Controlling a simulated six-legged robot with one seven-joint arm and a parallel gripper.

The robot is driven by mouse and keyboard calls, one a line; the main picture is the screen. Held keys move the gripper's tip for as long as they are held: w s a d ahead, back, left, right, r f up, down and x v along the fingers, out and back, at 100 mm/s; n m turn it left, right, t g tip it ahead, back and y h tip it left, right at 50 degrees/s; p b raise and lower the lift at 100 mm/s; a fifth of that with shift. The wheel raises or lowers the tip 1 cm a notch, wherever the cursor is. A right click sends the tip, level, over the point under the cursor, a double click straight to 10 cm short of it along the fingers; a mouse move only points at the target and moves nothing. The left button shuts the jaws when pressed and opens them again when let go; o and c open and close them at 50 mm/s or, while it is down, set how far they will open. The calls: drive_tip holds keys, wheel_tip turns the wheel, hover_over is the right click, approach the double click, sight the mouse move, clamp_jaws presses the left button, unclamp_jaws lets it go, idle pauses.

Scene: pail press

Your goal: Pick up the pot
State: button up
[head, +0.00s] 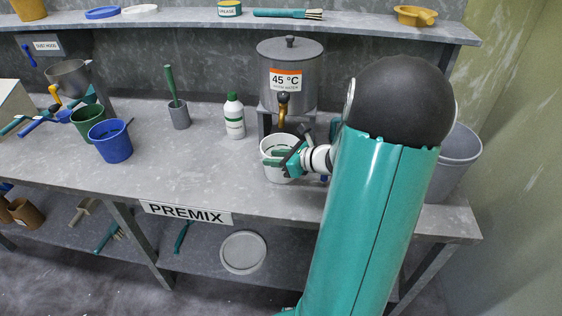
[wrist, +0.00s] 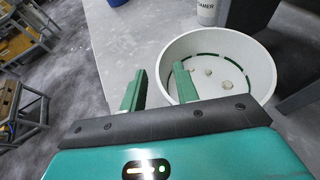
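The white pot (head: 277,175) stands upright on the grey bench, below the tap of the warm-water tank. In the wrist view the pot (wrist: 262,68) is open at the top, with a dark green band and a few small pale spots inside. My gripper (head: 279,158) is at the pot's rim. In the wrist view my gripper (wrist: 159,85) is open, one green finger outside the wall and the other over the pot's inside. A gap shows between the fingers and the near wall. My gripper hides part of the pot in the head view.
The tank (head: 290,75) labelled 45 °C stands behind the pot. A white bottle with a green cap (head: 234,117) is to the left, then a grey cup (head: 179,116) and a blue pail (head: 111,142). A grey bin (head: 457,160) is at the right.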

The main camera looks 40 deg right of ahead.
drive_tip(key=shift+w, duration=0.15)
clamp_jaws()
drive_tip(key=shift+f, duration=0.15)
idle(1.2)
